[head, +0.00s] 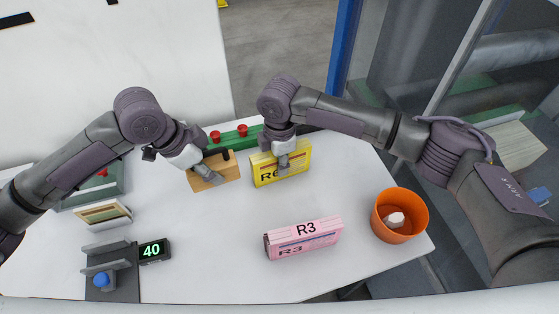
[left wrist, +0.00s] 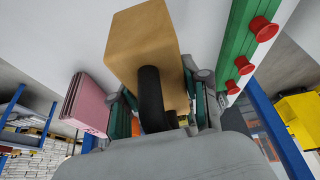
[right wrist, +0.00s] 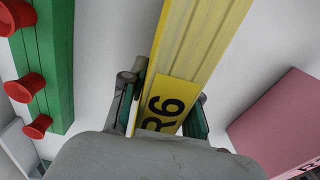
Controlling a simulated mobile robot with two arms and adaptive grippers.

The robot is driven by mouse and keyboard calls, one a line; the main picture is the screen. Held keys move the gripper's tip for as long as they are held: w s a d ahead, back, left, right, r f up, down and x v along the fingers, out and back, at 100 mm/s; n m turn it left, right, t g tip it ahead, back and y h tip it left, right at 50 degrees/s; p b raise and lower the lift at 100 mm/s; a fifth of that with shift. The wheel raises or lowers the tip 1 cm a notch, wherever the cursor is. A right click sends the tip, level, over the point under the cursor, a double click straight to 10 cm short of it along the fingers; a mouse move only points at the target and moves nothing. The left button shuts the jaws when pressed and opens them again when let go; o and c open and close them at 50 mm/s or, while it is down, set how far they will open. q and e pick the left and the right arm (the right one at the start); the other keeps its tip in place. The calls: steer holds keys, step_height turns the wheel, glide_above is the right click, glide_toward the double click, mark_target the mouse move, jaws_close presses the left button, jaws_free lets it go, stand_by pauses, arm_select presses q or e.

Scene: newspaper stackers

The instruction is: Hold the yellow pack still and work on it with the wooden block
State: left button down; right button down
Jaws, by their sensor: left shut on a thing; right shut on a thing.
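The yellow pack (head: 266,175), marked R6, stands on the white table in front of the green bar. My right gripper (head: 286,156) is shut on it from above. In the right wrist view the yellow pack (right wrist: 200,45) lies between the fingers. The wooden block (head: 226,176) with a black handle is just left of the pack, with a small gap between them. My left gripper (head: 204,165) is shut on the block. In the left wrist view the wooden block (left wrist: 140,40) and its black handle show between the fingers. The block's underside is hidden.
A pink pack (head: 304,238) marked R3 stands nearer the front. An orange pot (head: 400,216) with a white piece inside is at right. The green bar (head: 236,139) with red knobs is behind. A display (head: 154,251) reading 40 and a grey stand (head: 112,286) are front left.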

steer(key=c, duration=0.8)
jaws_free()
steer(key=shift+o, duration=0.2)
step_height(320, 180, up, 12)
